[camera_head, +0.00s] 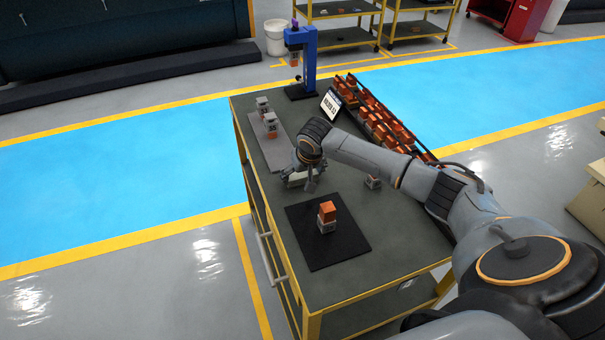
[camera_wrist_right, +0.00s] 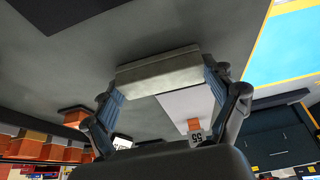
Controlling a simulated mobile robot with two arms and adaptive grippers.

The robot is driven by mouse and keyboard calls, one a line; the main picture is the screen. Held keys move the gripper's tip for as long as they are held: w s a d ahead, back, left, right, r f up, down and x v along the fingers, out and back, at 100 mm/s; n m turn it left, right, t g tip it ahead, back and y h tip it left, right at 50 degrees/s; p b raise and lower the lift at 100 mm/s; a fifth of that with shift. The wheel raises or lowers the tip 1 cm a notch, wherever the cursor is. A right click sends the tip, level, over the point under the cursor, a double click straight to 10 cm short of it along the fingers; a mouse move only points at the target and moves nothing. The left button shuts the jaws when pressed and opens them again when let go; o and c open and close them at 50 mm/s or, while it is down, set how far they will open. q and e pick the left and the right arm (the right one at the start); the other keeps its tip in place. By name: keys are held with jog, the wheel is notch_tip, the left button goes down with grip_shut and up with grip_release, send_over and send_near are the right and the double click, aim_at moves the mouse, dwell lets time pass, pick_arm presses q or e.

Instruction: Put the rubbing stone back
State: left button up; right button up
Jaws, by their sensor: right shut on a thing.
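The rubbing stone (camera_wrist_right: 158,72) is a pale grey, rectangular block. In the wrist view it lies crosswise between the two fingers of my right gripper (camera_wrist_right: 165,85), which is shut on its ends. In the head view my right gripper (camera_head: 306,186) is over the middle of the table, between the grey mat and the black mat. The stone (camera_head: 294,179) shows partly there, beside the fingers. I cannot tell whether the stone touches the table top. My left gripper is not in view.
The dark table (camera_head: 300,277) bears a black mat (camera_head: 345,250) with a copper-topped block (camera_head: 327,212), and a grey mat (camera_head: 262,131) with two electrodes. A small block (camera_head: 373,182) stands right of the gripper.

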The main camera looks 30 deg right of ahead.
jog(key=o, duration=1)
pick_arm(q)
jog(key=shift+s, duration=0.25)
pick_arm(e)
jog(key=shift+o, duration=0.2)
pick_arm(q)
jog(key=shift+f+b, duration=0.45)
pick_arm(e)
jog(key=v, duration=1.2)
jog(key=shift+a, duration=0.1)
